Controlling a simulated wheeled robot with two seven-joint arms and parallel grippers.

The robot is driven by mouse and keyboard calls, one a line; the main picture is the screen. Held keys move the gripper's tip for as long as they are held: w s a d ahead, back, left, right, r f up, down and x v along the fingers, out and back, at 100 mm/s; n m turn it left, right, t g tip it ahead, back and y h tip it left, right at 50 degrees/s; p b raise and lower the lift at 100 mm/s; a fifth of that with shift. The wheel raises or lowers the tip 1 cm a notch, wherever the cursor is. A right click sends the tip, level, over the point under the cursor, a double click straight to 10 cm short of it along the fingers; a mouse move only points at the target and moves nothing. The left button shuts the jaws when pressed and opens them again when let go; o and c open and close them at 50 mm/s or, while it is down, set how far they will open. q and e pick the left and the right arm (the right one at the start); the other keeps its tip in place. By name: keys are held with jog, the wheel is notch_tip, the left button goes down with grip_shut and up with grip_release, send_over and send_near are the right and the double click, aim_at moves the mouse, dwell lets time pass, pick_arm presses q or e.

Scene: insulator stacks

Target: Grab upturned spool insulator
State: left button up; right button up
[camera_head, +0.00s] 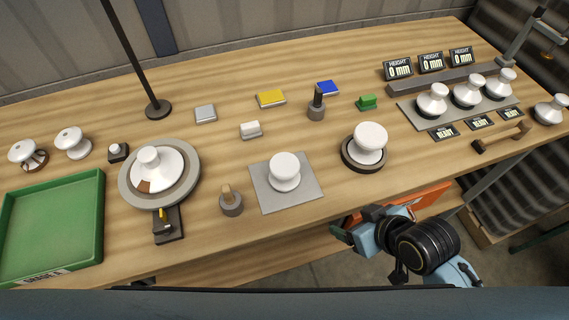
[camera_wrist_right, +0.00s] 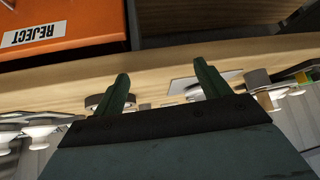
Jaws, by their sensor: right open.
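A white spool insulator (camera_head: 284,170) stands upright on a grey square mat (camera_head: 258,190) at the front middle of the table. I cannot tell for sure which one is upturned. My right gripper (camera_head: 347,226) is open and empty by the table's front edge, apart from all insulators. Its two green fingers also show spread in the right wrist view (camera_wrist_right: 165,82). My left gripper is out of view.
A green tray (camera_head: 95,225) is at left, with two insulators (camera_head: 72,142) behind it. Three insulators stand on a grey plate (camera_head: 410,112) at right, near height displays (camera_head: 431,62). An orange reject bin (camera_wrist_right: 90,15) is beside my right gripper. A pole (camera_head: 130,55) rises behind.

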aim_at(298, 171)
jog(key=w+a+r+n+t+y, duration=0.2)
jog(key=w+a+r+n+y, duration=0.3)
jog(key=w+a+r+y, duration=0.15)
jog(key=shift+h, duration=0.25)
jog(key=x, duration=0.6)
jog(key=shift+s+a+r, duration=0.1)
jog(key=shift+a, duration=0.05)
jog(key=shift+s+f+x, duration=0.15)
jog(key=shift+s+x, duration=0.05)
jog(key=shift+x, duration=1.15)
jog(key=shift+s+f+x, duration=0.15)
jog(key=shift+x, duration=1.2)
jog(key=shift+a, duration=0.1)
jog(key=shift+r, duration=0.1)
grip_shut()
